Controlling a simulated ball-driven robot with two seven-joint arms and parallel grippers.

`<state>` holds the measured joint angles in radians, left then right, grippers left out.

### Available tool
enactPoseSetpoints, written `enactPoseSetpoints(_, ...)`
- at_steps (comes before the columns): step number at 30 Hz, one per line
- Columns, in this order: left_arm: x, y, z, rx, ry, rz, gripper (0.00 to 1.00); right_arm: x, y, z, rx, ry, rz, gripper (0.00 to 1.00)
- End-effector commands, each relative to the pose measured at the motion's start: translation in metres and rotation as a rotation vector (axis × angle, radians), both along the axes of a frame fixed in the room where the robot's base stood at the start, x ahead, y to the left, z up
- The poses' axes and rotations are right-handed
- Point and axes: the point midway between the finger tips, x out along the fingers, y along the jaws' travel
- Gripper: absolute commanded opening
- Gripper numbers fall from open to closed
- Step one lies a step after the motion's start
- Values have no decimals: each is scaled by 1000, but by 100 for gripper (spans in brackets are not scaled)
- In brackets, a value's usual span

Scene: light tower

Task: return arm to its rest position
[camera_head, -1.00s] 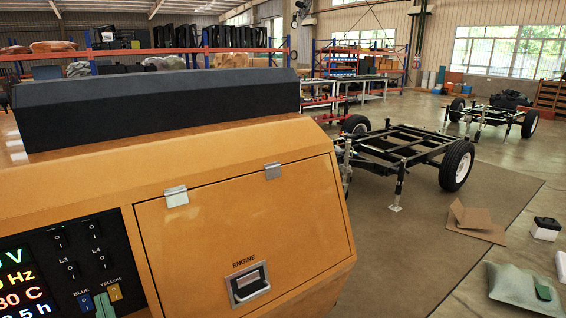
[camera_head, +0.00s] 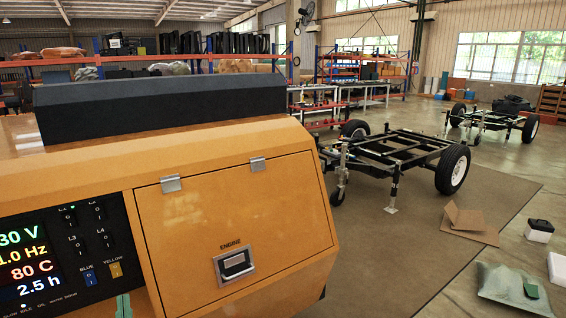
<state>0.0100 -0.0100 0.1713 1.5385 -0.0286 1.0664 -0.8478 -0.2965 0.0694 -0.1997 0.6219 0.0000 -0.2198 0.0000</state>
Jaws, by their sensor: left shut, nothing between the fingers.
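The blue switch (camera_head: 88,275) is to the left of the yellow one on the black control panel (camera_head: 75,235) of the orange machine (camera_head: 230,205). The panel's lit display (camera_head: 25,262) reads 80 C and 2.5 h. My right gripper is not in view.
The machine fills the left foreground, its engine door (camera_head: 236,215) closed. Wheeled chassis frames (camera_head: 400,150) stand behind on the right. Cardboard (camera_head: 468,222), a black-and-white box (camera_head: 539,230) and a grey-green bag (camera_head: 505,288) lie on the floor. Bare floor lies between.

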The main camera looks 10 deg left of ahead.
Motion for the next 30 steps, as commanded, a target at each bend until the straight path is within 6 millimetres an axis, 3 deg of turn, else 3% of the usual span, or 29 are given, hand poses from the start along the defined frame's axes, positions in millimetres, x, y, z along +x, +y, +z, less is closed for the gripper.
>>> enactPoseSetpoints(8, 14, -31, -17, 72, 251, -115, 0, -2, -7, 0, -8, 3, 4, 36)
enactPoseSetpoints(15, 9, -69, -59, 152, 654, -230, 0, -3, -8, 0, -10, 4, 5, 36)
enactPoseSetpoints(17, -2, -79, -77, 172, 807, -251, 0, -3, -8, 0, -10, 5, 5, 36)
enactPoseSetpoints(22, -54, -90, -119, 213, 1231, -239, 0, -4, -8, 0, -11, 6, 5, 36)
enactPoseSetpoints(30, -130, -77, -137, 237, 1618, -118, 0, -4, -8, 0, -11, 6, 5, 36)
